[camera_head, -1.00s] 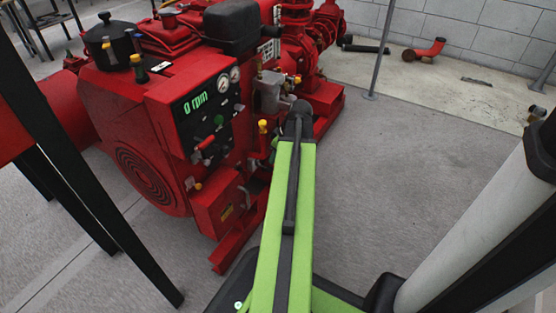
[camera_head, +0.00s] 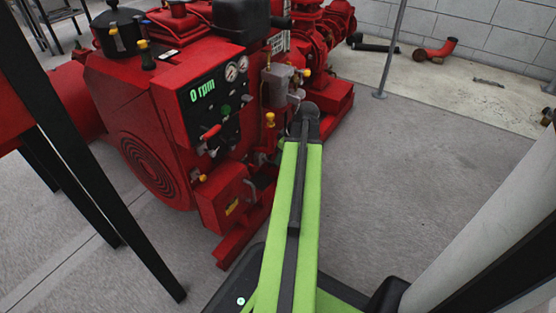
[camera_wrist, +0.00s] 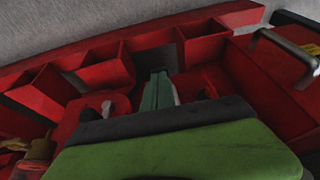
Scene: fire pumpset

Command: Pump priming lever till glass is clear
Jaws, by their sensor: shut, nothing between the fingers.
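The red pumpset (camera_head: 170,120) stands left of centre in the head view, its panel (camera_head: 215,105) reading 0 rpm. A grey metal unit (camera_head: 277,87) and a yellow-topped fitting (camera_head: 270,120) are on its near right side. I cannot tell which part is the priming lever or whether the glass is clear. My green arm reaches toward this side, and its own end hides the gripper in the head view. In the wrist view my gripper (camera_wrist: 159,90) shows as narrow, shut fingers, with nothing seen between them, over red compartments of the pumpset.
A metal handle (camera_wrist: 290,45) on a red box is at the upper right of the wrist view. A thin grey post (camera_head: 390,50) stands behind the pump. Black table legs (camera_head: 100,190) stand at left. The floor right of the pump is open.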

